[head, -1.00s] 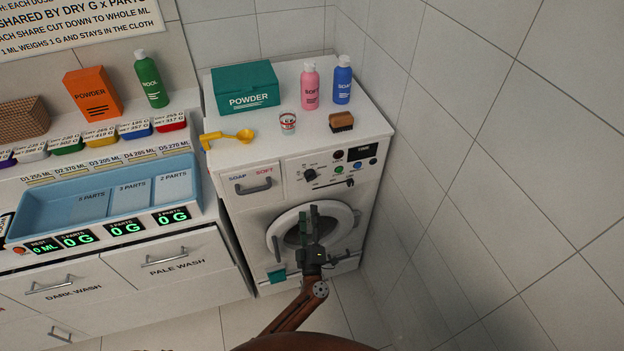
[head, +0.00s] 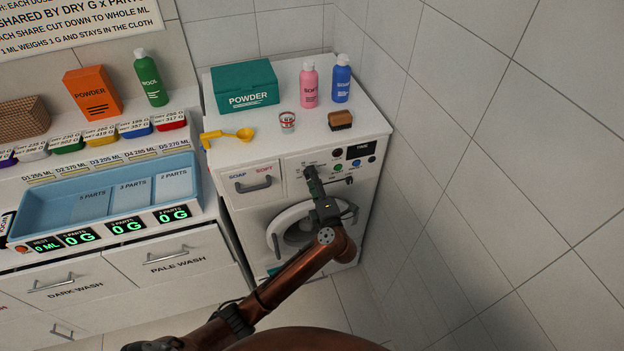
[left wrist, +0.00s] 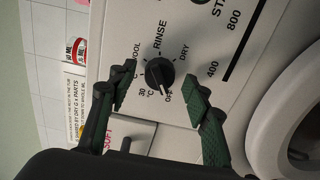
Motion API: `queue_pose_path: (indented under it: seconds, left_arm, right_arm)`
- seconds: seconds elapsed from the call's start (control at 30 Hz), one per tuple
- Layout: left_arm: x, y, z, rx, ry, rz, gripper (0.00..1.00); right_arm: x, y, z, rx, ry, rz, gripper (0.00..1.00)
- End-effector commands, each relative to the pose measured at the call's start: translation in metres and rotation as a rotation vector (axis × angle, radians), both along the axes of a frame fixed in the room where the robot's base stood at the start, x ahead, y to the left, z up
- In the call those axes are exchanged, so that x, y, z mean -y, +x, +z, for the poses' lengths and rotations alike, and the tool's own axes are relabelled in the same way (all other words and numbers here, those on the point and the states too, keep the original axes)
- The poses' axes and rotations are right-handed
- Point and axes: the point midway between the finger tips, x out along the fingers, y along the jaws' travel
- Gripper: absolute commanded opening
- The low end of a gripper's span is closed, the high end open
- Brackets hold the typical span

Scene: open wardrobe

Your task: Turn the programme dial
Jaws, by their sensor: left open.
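The programme dial (left wrist: 159,74) is a black round knob with a pointer on the white washer panel. In the left wrist view it sits between the fingers of my left gripper (left wrist: 162,90), with gaps to both sides. Labels such as RINSE, DRY and WOOL ring the dial. The pointer is toward the lower right, near OFF. My left gripper (head: 311,180) is open in front of the panel in the head view and hides the dial there. I cannot tell how far the fingertips are from the panel. My right gripper is not in view.
The washer top (head: 262,127) holds a green powder box (head: 245,86), pink and blue bottles, a small cup, a brush and a yellow scoop. The round door (head: 275,235) is below the panel. A tiled wall (head: 450,150) stands close on the right.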

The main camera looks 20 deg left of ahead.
Motion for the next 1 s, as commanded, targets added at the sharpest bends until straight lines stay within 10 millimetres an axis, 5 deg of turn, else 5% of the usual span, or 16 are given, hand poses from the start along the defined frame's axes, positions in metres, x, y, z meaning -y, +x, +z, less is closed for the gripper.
queue_pose_path:
  seconds: [0.33, 1.0]
  left_arm:
    - [-0.0036, 0.0046, 0.0001, 0.000, 0.000, 0.000, 0.45]
    - [-0.0033, 0.0043, -0.0002, 0.000, 0.000, 0.000, 0.03]
  right_arm:
    - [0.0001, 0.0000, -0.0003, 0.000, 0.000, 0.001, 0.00]
    - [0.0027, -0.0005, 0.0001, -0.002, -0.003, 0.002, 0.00]
